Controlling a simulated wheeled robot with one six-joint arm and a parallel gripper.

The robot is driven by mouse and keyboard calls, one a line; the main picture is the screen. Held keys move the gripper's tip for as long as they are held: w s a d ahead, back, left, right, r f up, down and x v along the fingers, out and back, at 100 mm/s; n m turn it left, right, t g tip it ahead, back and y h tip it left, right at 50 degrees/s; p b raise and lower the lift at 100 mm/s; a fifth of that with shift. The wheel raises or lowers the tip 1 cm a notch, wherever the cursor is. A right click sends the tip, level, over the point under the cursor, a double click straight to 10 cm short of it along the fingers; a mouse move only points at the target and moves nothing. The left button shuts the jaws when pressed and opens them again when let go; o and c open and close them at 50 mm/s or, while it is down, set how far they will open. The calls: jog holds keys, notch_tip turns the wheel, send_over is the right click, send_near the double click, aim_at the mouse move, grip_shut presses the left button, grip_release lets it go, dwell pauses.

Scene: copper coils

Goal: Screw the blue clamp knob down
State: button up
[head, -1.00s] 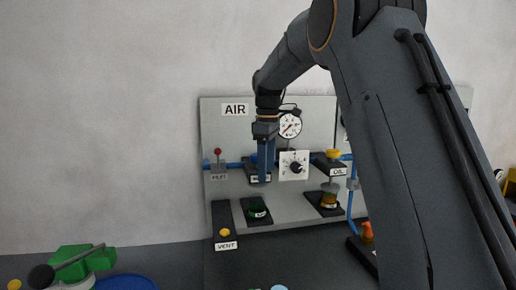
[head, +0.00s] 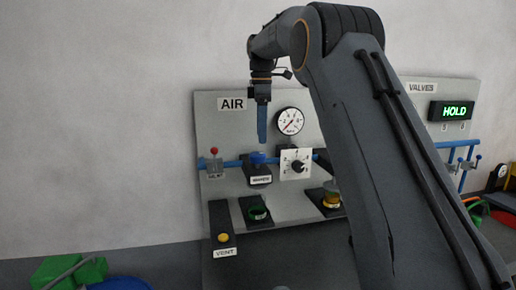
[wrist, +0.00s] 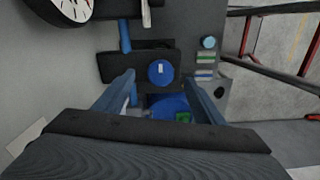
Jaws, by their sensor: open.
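The blue clamp knob (head: 258,158) sits on a black labelled base on the AIR panel, left of the white dial plate. In the wrist view the round blue knob (wrist: 161,72), with a small white mark on it, shows in the gap between my fingertips. My gripper (head: 262,141) points straight down above the knob, its blue fingers overlapping in the head view. The wrist view shows the fingers of my gripper (wrist: 160,77) spread apart, with nothing between them held. The gap in height between fingertips and knob is hard to judge.
A blue pipe (head: 232,162) and a red-topped inlet valve (head: 214,160) are left of the knob. The gauge (head: 289,121) and white dial plate (head: 296,163) are close on the right.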

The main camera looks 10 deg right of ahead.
aim_at(258, 154)
jog(key=f, duration=0.2)
jog(key=a+f+p, duration=0.1)
jog(key=f, duration=0.1)
jog(key=f+p, duration=0.1)
jog(key=f, duration=0.1)
jog(key=shift+s+a, duration=0.1)
jog(key=shift+a, duration=0.15)
jog(key=shift+f+p, duration=0.3)
jog(key=shift+f, duration=0.15)
jog(key=shift+c, duration=0.2)
jog(key=shift+d, duration=0.15)
jog(key=c, duration=1)
